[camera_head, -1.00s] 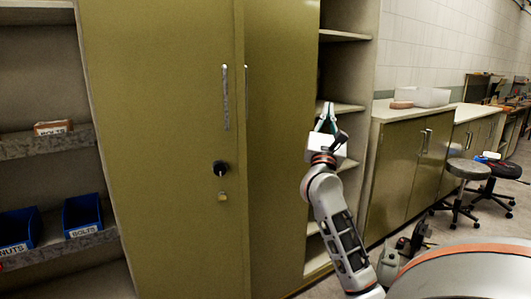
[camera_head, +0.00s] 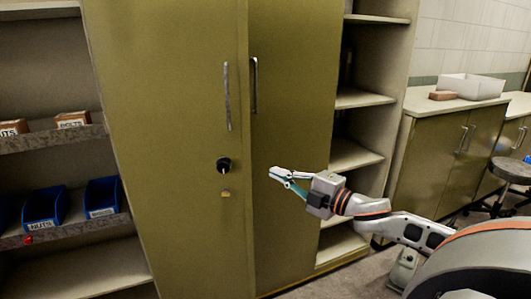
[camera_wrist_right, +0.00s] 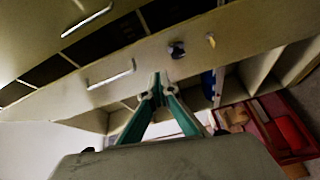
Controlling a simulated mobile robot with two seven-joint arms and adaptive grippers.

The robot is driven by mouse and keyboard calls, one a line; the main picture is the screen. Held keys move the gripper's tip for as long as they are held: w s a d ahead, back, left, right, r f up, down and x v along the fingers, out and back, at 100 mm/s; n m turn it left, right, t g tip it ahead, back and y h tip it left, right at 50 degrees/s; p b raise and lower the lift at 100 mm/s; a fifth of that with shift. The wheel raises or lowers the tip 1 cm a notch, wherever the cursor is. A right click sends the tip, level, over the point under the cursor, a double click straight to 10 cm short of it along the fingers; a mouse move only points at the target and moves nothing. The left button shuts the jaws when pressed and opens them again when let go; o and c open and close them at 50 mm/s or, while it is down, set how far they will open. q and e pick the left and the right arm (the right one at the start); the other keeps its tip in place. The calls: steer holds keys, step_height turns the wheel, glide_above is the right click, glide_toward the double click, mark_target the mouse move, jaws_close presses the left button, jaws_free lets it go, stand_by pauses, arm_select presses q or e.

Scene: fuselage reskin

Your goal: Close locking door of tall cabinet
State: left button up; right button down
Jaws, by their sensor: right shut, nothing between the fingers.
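The tall olive cabinet has two doors. The left door (camera_head: 165,150) carries a long handle (camera_head: 226,95), a dark round lock (camera_head: 223,164) and a small brass piece (camera_head: 226,193). The right door (camera_head: 292,110) has its own handle (camera_head: 254,85). In the right wrist view, dark shelf compartments (camera_wrist_right: 115,38) show between the doors, and the locking door (camera_wrist_right: 140,55) stands ajar, seen nearly edge-on. My right gripper (camera_head: 273,173) is shut and empty, in front of the right door, pointing left towards the lock. Contact cannot be told. My left gripper is out of view.
Open shelves with blue bins (camera_head: 45,208) stand at the left. Another open shelf unit (camera_head: 360,98) is right of the cabinet. A low counter cabinet (camera_head: 435,160) and a stool (camera_head: 511,170) stand farther right. Some floor shows at the lower middle.

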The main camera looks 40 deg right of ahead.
steer(key=n, duration=0.1)
glide_toward(245, 155)
steer(key=shift+w+a, duration=1)
steer(key=shift+a, duration=0.75)
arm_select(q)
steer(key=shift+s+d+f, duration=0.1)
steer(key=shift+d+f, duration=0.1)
arm_select(e)
steer(key=shift+n, duration=0.4)
steer(key=shift+w+d+r, duration=0.1)
steer(key=shift+w+d, duration=0.45)
steer(key=shift+w, duration=0.35)
steer(key=shift+w+d+r, duration=0.1)
steer(key=shift+w+d, duration=0.4)
steer(key=shift+w, duration=0.4)
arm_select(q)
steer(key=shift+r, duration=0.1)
